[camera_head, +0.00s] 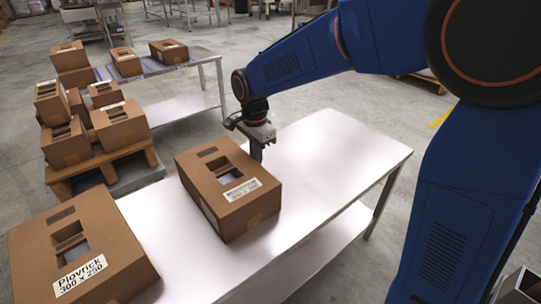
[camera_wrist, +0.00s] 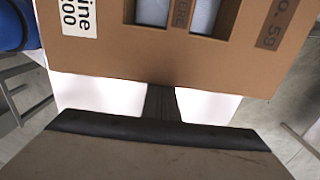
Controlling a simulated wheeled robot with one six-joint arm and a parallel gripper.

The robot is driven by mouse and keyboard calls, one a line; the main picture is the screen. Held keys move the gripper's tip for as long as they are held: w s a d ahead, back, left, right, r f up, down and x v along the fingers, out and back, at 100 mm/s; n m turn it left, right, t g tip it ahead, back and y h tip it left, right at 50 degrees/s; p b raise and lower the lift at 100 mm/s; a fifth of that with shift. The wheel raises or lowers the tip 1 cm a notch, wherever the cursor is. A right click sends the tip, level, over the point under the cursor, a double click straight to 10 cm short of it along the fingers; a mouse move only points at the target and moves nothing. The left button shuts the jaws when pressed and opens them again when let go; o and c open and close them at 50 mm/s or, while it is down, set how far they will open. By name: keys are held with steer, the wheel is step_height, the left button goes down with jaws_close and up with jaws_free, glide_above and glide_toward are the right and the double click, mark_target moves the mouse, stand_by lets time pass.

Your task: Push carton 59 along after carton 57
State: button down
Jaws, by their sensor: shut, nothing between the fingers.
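Carton 59 (camera_head: 250,214), a brown box with a window in its top and a white label, lies on the white table (camera_head: 325,150). In the wrist view the same carton (camera_wrist: 165,66) fills the top and shows "o. 59" at its right. My gripper (camera_head: 257,158) is shut and empty, pointing down behind the carton's far side. In the wrist view its fingers (camera_wrist: 162,103) are close to the carton's side; I cannot tell whether they touch. Another brown carton (camera_head: 118,228), labelled "Plovrick 300 x 250", lies in front left, apart from carton 59. Its number is not readable, so I cannot confirm it as carton 57.
Several brown cartons are stacked on a wooden pallet (camera_head: 103,166) at the left. A second table (camera_head: 205,57) behind it bears more cartons. The white table is clear to the right of carton 59.

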mark_target(210, 178)
steer(key=s+a, duration=0.3)
steer(key=a, duration=0.1)
steer(key=s+a, duration=0.2)
steer(key=a, duration=0.2)
steer(key=s+a, duration=0.3)
steer(key=a, duration=0.2)
steer(key=shift+s, duration=0.35)
steer(key=shift+w+d, duration=0.1)
